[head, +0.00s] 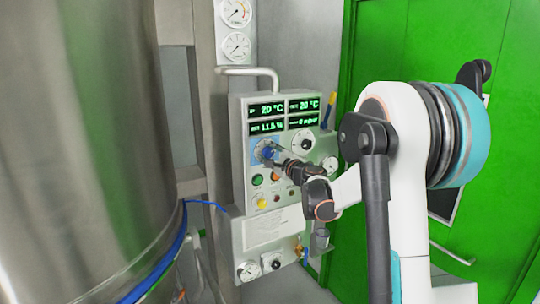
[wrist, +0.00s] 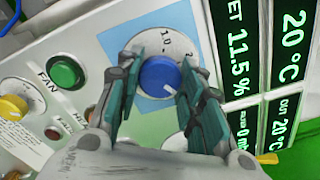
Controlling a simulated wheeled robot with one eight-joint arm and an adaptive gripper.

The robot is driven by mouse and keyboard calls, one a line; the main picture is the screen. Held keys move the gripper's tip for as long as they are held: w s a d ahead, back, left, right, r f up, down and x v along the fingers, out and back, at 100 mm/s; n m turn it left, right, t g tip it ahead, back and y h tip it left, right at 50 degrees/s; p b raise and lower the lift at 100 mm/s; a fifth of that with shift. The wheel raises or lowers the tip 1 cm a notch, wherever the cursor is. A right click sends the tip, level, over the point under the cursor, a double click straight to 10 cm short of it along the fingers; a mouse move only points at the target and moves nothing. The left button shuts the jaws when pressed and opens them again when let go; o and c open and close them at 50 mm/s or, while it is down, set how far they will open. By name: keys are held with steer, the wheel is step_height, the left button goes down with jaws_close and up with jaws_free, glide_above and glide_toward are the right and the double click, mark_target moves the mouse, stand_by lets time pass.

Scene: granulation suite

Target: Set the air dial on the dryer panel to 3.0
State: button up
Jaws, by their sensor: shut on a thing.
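The air dial is a round blue knob (wrist: 158,77) on a light blue square of the dryer panel (head: 238,190). In the wrist view my gripper (wrist: 163,68) has one finger on each side of the knob and is shut on it. A white pointer line shows on the knob's lower right face in that view. A scale mark reading 1.0 shows above the knob, and part of a 2 shows to its right; the rest of the scale is hidden by the fingers. In the head view the blue knob (head: 266,150) shows just beyond my gripper (head: 275,157).
Green digital displays (head: 267,110) sit above the dial, and another round dial (head: 304,142) is at its right. A large steel vessel (head: 95,140) stands at left, green doors (head: 500,190) at right.

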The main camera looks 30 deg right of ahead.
stand_by(0.4)
steer(key=o, duration=1.1)
steer(key=shift+s, duration=0.15)
steer(key=s, duration=1.1)
steer(key=shift+s+d, duration=0.2)
steer(key=shift+s, duration=0.2)
